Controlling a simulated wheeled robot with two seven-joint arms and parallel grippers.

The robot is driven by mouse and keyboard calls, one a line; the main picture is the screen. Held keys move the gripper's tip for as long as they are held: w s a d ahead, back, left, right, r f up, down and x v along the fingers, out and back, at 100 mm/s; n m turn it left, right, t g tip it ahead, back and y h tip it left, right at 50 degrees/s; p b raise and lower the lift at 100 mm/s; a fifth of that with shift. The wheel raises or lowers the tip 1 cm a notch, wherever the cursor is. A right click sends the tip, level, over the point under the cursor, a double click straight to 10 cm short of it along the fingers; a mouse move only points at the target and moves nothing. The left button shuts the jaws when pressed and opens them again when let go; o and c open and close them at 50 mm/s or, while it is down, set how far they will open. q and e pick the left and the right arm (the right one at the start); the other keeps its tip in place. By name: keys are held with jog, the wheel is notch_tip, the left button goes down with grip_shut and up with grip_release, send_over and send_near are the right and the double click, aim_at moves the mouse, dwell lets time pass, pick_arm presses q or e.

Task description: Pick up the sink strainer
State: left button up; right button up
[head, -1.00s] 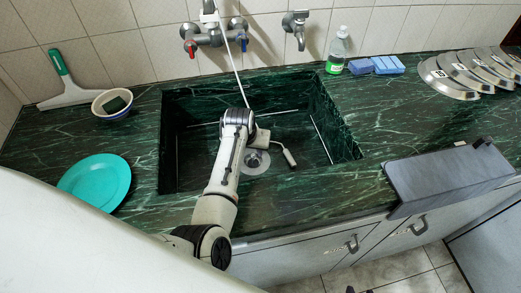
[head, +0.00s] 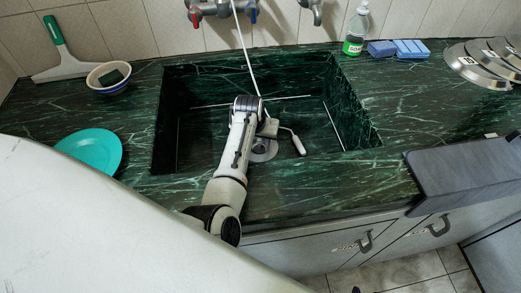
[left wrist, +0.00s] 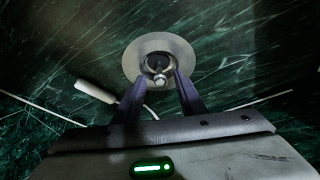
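The sink strainer is a round grey metal disc with a small knob at its centre. It lies on the floor of the dark green sink and shows in the head view (head: 263,151), partly covered by my left arm, and in the left wrist view (left wrist: 137,58). My left gripper (left wrist: 160,78) points down at it. Its two dark fingers are apart, one on each side of the knob. I cannot tell whether they touch the knob. In the head view the fingertips are hidden. My right gripper is not in view.
A white handle on a thin cord (head: 298,145) lies beside the strainer. The sink walls (head: 345,110) surround my left arm. A teal plate (head: 90,150), a bowl (head: 109,79), a squeegee (head: 62,60), a soap bottle (head: 356,30) and sponges (head: 410,48) stand on the counter.

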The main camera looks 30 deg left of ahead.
pick_arm(q)
jog(key=shift+r, duration=0.1)
grip_shut()
jog(key=shift+r, duration=0.1)
